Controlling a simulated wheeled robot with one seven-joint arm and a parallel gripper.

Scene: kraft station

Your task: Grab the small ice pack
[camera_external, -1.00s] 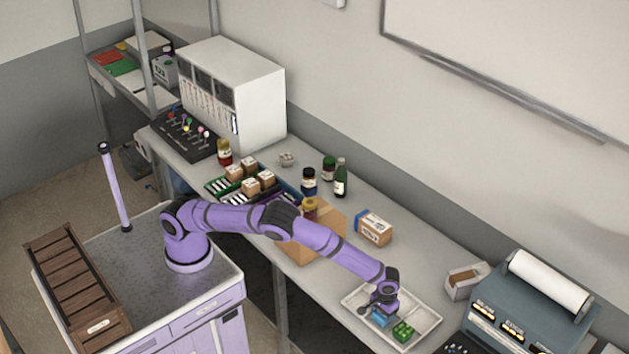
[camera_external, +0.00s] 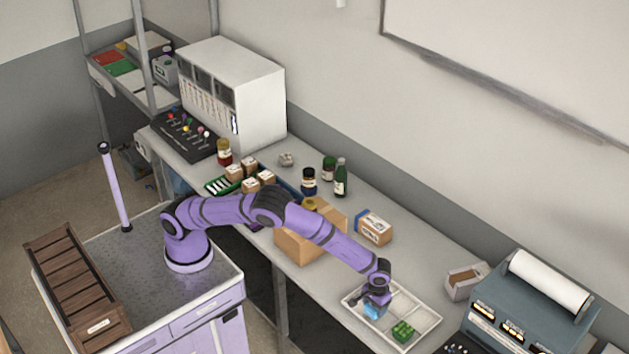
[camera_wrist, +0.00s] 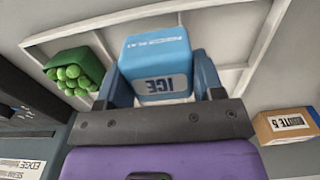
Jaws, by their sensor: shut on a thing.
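The small ice pack (camera_wrist: 157,60) is a light blue block with a white label reading ICE in the wrist view. It shows as a small blue shape (camera_external: 371,312) in the external view. My gripper (camera_wrist: 165,85) is shut on it, with one finger on each side. My gripper (camera_external: 372,305) is over the left part of a white divided tray (camera_external: 428,318). The pack appears raised off the tray floor, but the exact gap is hard to tell.
A green holder with several round green tops (camera_wrist: 74,72) stands in the tray beside the pack; it also shows in the external view (camera_external: 403,332). A cardboard box (camera_external: 374,228) stands behind the tray. A grey-blue machine (camera_external: 530,310) with a paper roll is at right.

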